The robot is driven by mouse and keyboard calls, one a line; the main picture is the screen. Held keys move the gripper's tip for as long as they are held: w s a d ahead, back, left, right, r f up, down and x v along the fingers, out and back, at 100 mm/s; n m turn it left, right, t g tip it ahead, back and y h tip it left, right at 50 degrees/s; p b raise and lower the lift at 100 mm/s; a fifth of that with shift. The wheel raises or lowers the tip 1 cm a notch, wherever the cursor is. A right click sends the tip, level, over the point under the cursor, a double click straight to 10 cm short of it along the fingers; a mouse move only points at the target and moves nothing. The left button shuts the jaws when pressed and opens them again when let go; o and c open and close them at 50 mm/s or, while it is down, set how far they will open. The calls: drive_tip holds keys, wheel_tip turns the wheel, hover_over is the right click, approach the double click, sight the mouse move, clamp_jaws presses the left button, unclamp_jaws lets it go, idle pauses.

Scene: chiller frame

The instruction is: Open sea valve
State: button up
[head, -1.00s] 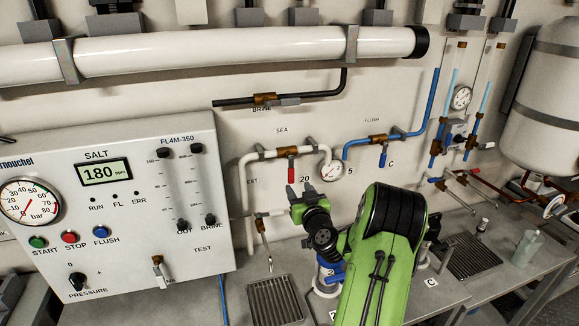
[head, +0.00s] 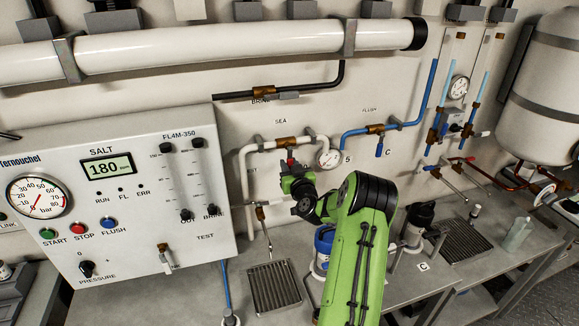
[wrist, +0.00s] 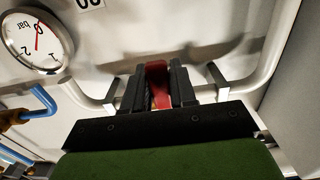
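The sea valve (head: 286,143) is a brass fitting on the white pipe under the SEA label. Its red handle (head: 291,162) hangs down from it and is partly hidden by my gripper (head: 291,172) in the head view. In the wrist view the red handle (wrist: 157,82) stands between the two dark fingers of my gripper (wrist: 158,84). The fingers lie close along both sides of the handle. I cannot tell whether they press on it or a thin gap is left.
The flush valve's blue handle (head: 379,150) is farther right. The white control panel (head: 120,205) stands at the left.

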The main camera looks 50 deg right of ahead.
drive_tip(key=shift+d+f+b, duration=0.1)
drive_tip(key=shift+b, duration=0.65)
clamp_jaws()
drive_tip(key=s+d+r+n+b, duration=0.1)
drive_tip(key=d+r+n+b, duration=0.1)
drive_tip(key=n+b, duration=0.7)
drive_tip(key=s+d+r+n+b, duration=0.2)
drive_tip(key=d+r+n+b, duration=0.1)
drive_tip(key=n+b, duration=0.7)
drive_tip(key=r+b, duration=0.1)
drive_tip(key=b, duration=0.2)
drive_tip(key=shift+r, duration=0.4)
drive_tip(key=shift+r, duration=0.25)
drive_tip(key=o, duration=0.9)
unclamp_jaws()
drive_tip(key=shift+c, duration=0.2)
drive_tip(key=shift+f, duration=0.15)
